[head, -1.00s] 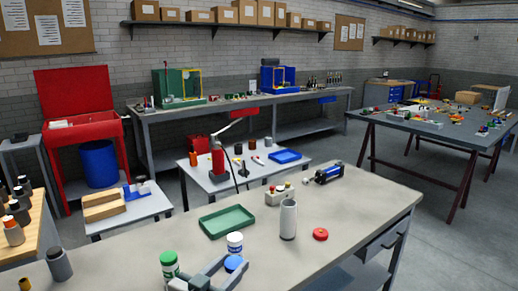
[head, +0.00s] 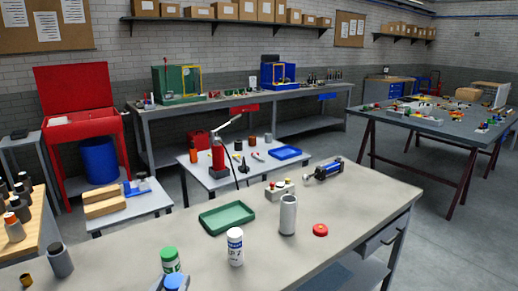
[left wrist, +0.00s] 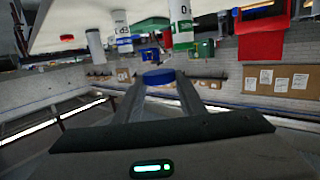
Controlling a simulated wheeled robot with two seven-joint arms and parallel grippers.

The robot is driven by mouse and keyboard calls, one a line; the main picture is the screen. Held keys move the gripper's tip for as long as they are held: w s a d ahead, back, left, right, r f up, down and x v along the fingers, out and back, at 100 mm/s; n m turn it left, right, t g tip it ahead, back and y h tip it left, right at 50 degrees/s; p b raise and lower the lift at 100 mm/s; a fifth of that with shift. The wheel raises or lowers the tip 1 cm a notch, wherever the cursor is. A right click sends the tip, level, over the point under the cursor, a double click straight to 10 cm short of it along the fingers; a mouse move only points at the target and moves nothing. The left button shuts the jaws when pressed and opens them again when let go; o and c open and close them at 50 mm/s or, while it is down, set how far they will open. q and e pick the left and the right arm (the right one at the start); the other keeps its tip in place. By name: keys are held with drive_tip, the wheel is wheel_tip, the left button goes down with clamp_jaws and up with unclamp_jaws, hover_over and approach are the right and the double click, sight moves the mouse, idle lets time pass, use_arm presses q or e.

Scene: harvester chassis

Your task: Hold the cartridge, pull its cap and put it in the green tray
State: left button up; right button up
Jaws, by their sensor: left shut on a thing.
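My left gripper (left wrist: 158,84) is shut on a small round blue cap (left wrist: 159,76); no bottle body shows under it. In the head view the blue cap (head: 176,282) is at the bottom edge, and the gripper is mostly cut off. A white cartridge (head: 235,247) with blue print stands upright on the bench, its top white; it also shows in the left wrist view (left wrist: 122,32). A similar cartridge with a green cap (head: 170,260) stands left of it, close to the held cap. The green tray (head: 204,229) lies behind them and looks empty. My right gripper is not in view.
A grey cylinder (head: 288,215) stands right of the tray, with a red ring-like piece (head: 320,230) beside it. A small box with coloured knobs (head: 278,191) and a blue-black device (head: 323,173) lie farther back. The bench's right part is clear.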

use_arm(q)
drive_tip(key=shift+s+a+f, duration=0.1)
drive_tip(key=shift+s+a, duration=0.15)
drive_tip(key=shift+a, duration=0.15)
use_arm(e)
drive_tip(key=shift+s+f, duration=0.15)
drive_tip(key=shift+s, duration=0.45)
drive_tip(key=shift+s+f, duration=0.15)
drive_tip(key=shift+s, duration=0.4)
use_arm(q)
drive_tip(key=shift+s+f, duration=0.15)
drive_tip(key=shift+f, duration=0.4)
drive_tip(key=shift+s+f, duration=0.15)
drive_tip(key=shift+f, duration=0.4)
